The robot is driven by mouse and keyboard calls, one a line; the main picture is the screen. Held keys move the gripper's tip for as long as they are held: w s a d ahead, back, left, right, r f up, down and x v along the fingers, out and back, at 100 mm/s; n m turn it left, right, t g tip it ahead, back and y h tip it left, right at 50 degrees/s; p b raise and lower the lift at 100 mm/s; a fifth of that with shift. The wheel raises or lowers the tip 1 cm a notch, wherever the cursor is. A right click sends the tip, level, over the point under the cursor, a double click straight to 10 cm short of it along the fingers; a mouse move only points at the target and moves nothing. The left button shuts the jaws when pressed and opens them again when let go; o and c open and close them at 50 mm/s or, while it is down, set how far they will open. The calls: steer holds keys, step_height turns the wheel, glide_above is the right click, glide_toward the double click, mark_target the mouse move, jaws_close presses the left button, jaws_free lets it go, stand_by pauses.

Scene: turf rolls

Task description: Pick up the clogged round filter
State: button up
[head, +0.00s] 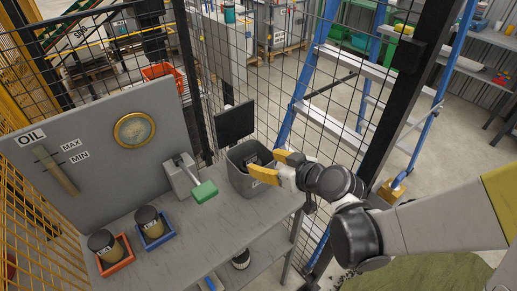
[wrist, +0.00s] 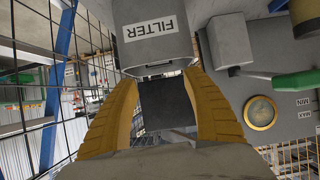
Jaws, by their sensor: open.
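My gripper (head: 265,165) is open, its yellow fingers at the right rim of a grey open-topped housing (head: 241,184) on the bench. In the wrist view nothing is held between the fingertips (wrist: 162,76); the housing (wrist: 152,52) lies just beyond them and reads FILTER, upside down. A black square panel (head: 235,122) stands behind the housing; it also shows between the fingers (wrist: 165,108). Something dark shows inside the housing, too hidden to identify. Two dark round canisters stand in a blue tray (head: 157,243) and an orange tray (head: 118,265). I cannot tell which is the clogged filter.
A lever with a green handle (head: 204,192) sticks out left of the housing. A grey panel (head: 95,150) with a round gauge (head: 134,130) backs the bench. A dark round object (head: 241,259) sits below the bench top. Wire fencing and a blue ladder (head: 300,90) stand behind.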

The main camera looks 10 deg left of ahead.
mark_target(251, 157)
steer(key=b+x, duration=0.2)
steer(key=x, duration=0.7)
steer(key=shift+d+f, duration=0.1)
steer(key=shift+d, duration=0.1)
steer(key=shift+c, duration=0.2)
steer(key=c, duration=1.2)
